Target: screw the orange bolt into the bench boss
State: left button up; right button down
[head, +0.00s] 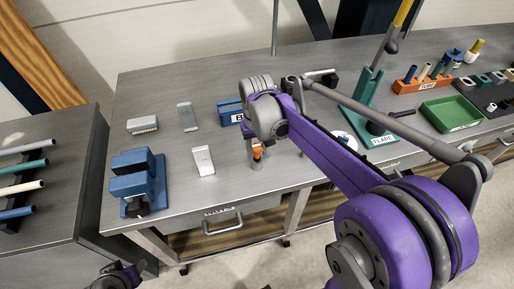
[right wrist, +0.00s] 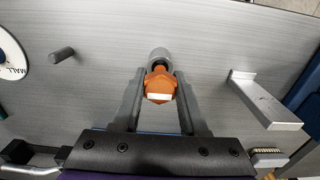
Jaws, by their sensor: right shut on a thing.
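The orange bolt (right wrist: 159,84) is between the fingers of my right gripper (right wrist: 160,76), which is shut on it. Its head faces the wrist camera and has a pale patch on it. The grey round bench boss (right wrist: 158,55) shows right behind the bolt. In the head view the bolt (head: 257,152) is just above the boss (head: 256,165), in line with it. I cannot tell how far the bolt's shank is inside the boss. A purple and black part of my left arm shows at the bottom left; its fingers are not clear.
A blue vise (head: 138,185) and pale metal blocks (head: 203,161) are left of the boss on the grey bench (head: 240,190). A green stand with a lever (head: 365,112) and a green tray (head: 452,114) are to the right. A peg (right wrist: 62,54) stands near the boss.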

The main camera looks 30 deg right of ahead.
aim_at(257, 146)
jog(key=shift+f+b, duration=0.55)
jog(key=shift+f, duration=0.45)
jog(key=shift+c, duration=1.8)
grip_release()
notch_tip(257, 146, up, 11)
jog(key=shift+f+p, duration=0.1)
jog(key=shift+p, duration=0.25)
jog(key=s+a+f+n+t, duration=0.1)
jog(key=s+a+f+t, duration=0.1)
jog(key=s+f, duration=0.4)
jog(key=s+a+f+n+t, duration=0.1)
jog(key=s+a+f+t, duration=0.2)
jog(key=s+f, duration=0.3)
jog(key=s+a, duration=0.1)
jog(key=s, duration=0.2)
jog(key=shift+a+n+t, duration=0.3)
jog(key=shift+a, duration=0.1)
